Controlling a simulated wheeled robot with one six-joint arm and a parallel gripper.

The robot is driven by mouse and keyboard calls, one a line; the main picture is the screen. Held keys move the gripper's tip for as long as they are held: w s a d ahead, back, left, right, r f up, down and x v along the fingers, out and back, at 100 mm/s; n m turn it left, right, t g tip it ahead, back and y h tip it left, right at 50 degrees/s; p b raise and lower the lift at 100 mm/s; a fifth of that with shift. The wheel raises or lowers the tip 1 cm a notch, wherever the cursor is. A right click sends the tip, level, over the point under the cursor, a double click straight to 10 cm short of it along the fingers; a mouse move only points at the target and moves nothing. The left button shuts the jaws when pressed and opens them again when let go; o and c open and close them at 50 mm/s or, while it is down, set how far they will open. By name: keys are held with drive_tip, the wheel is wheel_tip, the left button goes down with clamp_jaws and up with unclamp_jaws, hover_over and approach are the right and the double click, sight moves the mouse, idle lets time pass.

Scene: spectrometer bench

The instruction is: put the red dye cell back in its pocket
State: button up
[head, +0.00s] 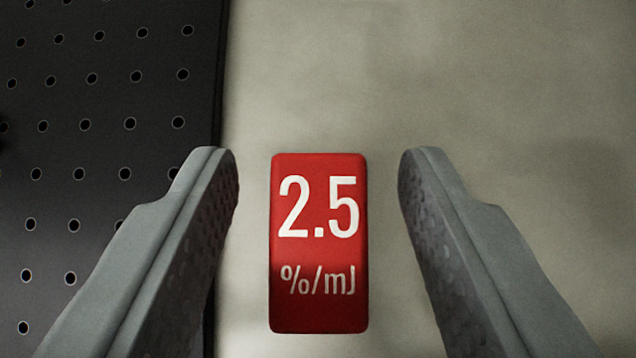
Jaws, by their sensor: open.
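A red block (319,258), which looks like the red dye cell, shows in the head view with "2.5 %/mJ" in white on its face. Its long side runs up and down the picture. My gripper (318,165) is open, with one grey finger on each side of the block. There is a clear gap between the block and each finger, so neither touches it. I cannot tell how far above or around the block the fingertips are. No pocket is in view.
A black board with rows of holes (105,85) fills the left side, its edge close to the left finger. The pale grey surface (430,70) beyond and right of the block is clear.

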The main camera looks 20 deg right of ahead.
clamp_jaws()
